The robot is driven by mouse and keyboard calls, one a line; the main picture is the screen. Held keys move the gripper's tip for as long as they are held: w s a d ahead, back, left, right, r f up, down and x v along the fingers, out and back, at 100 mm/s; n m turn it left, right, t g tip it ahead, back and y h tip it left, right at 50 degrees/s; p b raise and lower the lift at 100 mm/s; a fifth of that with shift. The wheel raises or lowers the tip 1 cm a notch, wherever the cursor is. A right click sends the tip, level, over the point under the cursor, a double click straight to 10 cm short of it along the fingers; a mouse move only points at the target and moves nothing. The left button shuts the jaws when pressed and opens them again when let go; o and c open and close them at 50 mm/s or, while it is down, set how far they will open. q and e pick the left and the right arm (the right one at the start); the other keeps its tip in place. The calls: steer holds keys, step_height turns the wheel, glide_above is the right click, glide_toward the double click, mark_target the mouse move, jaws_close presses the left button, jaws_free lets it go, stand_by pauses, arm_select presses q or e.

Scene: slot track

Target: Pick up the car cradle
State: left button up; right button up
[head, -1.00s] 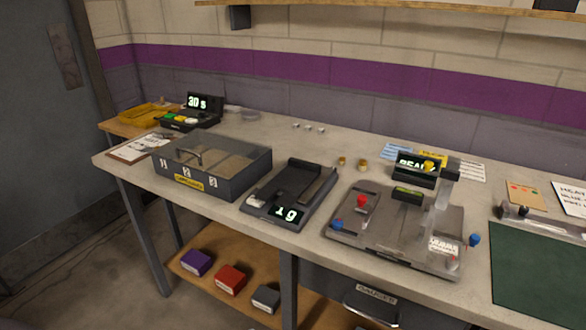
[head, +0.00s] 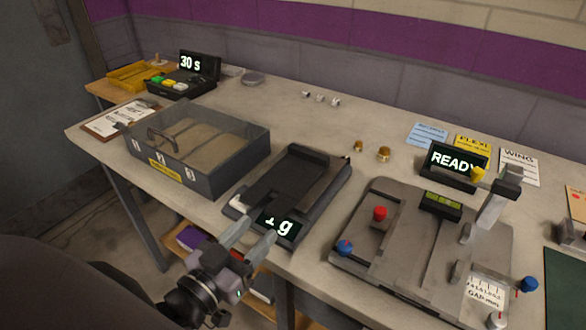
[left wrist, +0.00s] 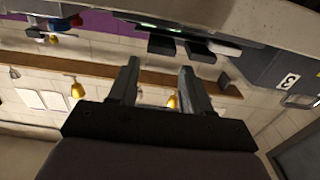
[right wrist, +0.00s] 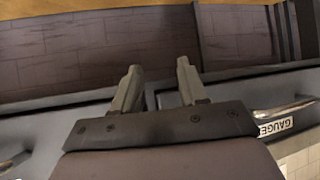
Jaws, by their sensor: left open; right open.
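I cannot single out the car cradle for certain. A dark, long, trough-like piece (head: 306,172) lies on the black scale (head: 335,188) at the middle of the bench, and it may be the cradle. My left gripper (head: 251,237) is open and empty at the bench's front edge, just in front of the scale, and covers part of the scale's display. Its open fingers also show in the left wrist view (left wrist: 160,68). My right gripper is out of the head view; in the right wrist view (right wrist: 157,72) it is open and empty, facing a drawer front.
A clear-lidded, numbered bin (head: 198,145) stands left of the scale. A grey fixture (head: 400,230) with knobs and a READY display (head: 455,163) stands to the right. Small brass parts (head: 384,153) lie behind. A drawer with a GAUGES label (right wrist: 276,127) shows in the right wrist view.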

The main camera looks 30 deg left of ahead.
mark_target(272, 215)
arm_select(q)
steer(key=shift+w+d+f+p, duration=0.1)
steer(key=shift+w+p, duration=0.1)
steer(key=shift+w, duration=1.45)
steer(key=shift+w+d+f+p, duration=0.1)
steer(key=shift+w+p, duration=0.05)
steer(key=shift+w, duration=1.45)
steer(key=c, duration=0.7)
